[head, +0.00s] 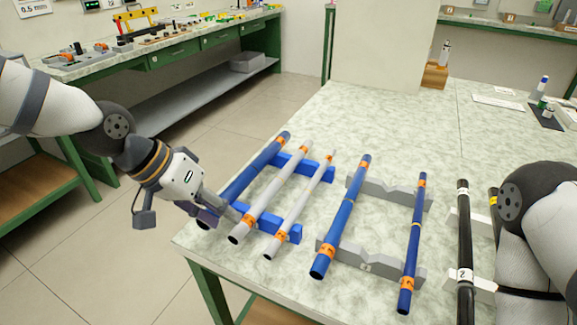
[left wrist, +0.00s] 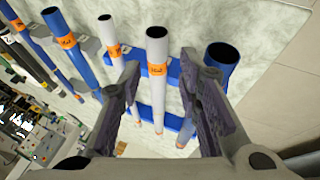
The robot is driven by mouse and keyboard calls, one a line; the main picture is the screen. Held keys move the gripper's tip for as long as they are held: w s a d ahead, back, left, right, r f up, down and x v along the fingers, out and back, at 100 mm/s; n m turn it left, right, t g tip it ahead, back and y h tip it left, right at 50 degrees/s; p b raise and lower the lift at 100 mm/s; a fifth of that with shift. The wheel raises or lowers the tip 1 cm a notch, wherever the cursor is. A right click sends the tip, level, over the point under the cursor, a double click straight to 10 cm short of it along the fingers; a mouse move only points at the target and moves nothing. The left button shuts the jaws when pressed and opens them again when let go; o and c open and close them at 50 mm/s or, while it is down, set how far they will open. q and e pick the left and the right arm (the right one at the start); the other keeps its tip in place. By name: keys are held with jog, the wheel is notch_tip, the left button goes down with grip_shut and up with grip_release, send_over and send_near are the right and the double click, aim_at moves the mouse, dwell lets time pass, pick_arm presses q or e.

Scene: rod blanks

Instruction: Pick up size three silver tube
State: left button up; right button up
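Two silver tubes lie tilted across a blue rack (head: 292,232): a thicker one (head: 270,196) and a thinner one (head: 300,207) to its right. Both have orange labels whose print I cannot read surely. My left gripper (head: 216,208) is at the near left end of the rack, close to the thicker tube's near end. In the left wrist view my left gripper (left wrist: 160,88) is open, with the thicker silver tube (left wrist: 157,90) showing between its fingers and the thinner one (left wrist: 107,32) left of them. My right gripper is out of view.
A blue tube (head: 262,162) lies on the same rack, left of the silver ones, close to my left gripper. Two blue tubes lie on a grey rack (head: 385,262) to the right, with black rods (head: 464,230) beyond. The table's back (head: 370,115) is clear.

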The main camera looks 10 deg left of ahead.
pick_arm(q)
jog(key=x, duration=0.5)
jog(key=shift+w+d+r+b, duration=0.1)
jog(key=shift+w+d+b, duration=0.15)
jog(key=shift+b, duration=0.1)
jog(key=shift+r, duration=0.1)
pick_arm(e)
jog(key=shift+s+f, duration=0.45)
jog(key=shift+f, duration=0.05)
pick_arm(q)
jog(key=c, duration=0.6)
